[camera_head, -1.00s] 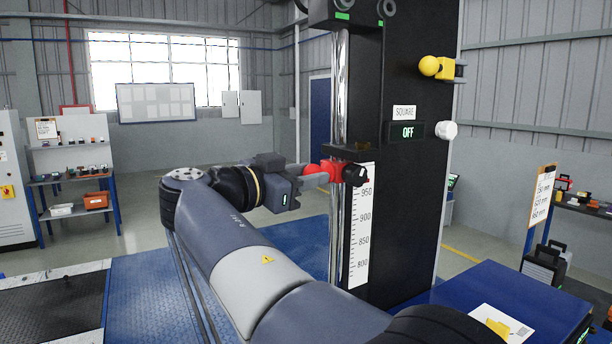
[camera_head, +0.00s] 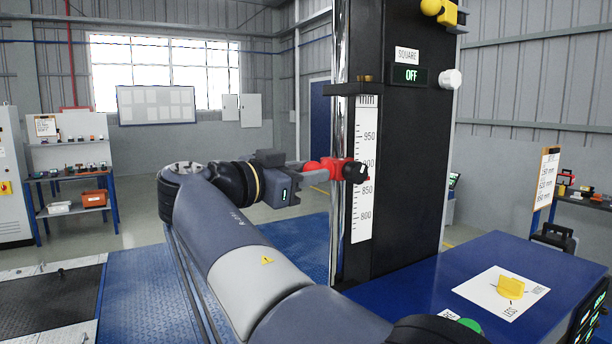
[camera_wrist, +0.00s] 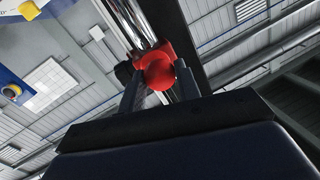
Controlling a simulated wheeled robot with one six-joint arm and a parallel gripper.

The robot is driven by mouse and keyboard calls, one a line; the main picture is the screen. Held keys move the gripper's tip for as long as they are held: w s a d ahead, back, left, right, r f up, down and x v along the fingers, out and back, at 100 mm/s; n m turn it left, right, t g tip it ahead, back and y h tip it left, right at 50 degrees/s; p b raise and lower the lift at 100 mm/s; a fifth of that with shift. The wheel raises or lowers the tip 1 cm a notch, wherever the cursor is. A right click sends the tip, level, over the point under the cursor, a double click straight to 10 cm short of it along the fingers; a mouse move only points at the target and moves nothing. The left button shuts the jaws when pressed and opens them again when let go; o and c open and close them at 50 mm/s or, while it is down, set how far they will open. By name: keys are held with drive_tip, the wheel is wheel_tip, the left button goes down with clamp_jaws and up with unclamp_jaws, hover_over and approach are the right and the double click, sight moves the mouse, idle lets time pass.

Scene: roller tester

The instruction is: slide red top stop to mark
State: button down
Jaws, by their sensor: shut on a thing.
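The red top stop (camera_head: 340,171) sits on the shiny vertical rod (camera_head: 340,110), beside the white millimetre scale (camera_head: 366,130). It covers the scale near 900, between the 950 and 850 labels. In the wrist view, the two fingers of my gripper (camera_wrist: 160,88) flank the red ball of the stop (camera_wrist: 158,72). No separate target mark is readable on the scale.
A black column (camera_head: 410,190) carries the rod, an OFF display (camera_head: 409,75) and a white knob (camera_head: 450,79). A yellow knob (camera_head: 432,7) sticks out at upper right. A blue console (camera_head: 440,285) with a yellow switch (camera_head: 510,288) stands in front. A sign (camera_head: 546,178) stands at right.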

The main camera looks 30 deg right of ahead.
wheel_tip(320, 180, down, 2)
drive_tip(key=shift+f+b, duration=0.25)
drive_tip(key=shift+b, duration=0.7)
drive_tip(key=shift+r, duration=0.1)
drive_tip(key=c, duration=1)
unclamp_jaws()
drive_tip(key=shift+c, duration=0.2)
drive_tip(key=b+v, duration=0.1)
drive_tip(key=v, duration=1)
drive_tip(key=shift+d, duration=0.2)
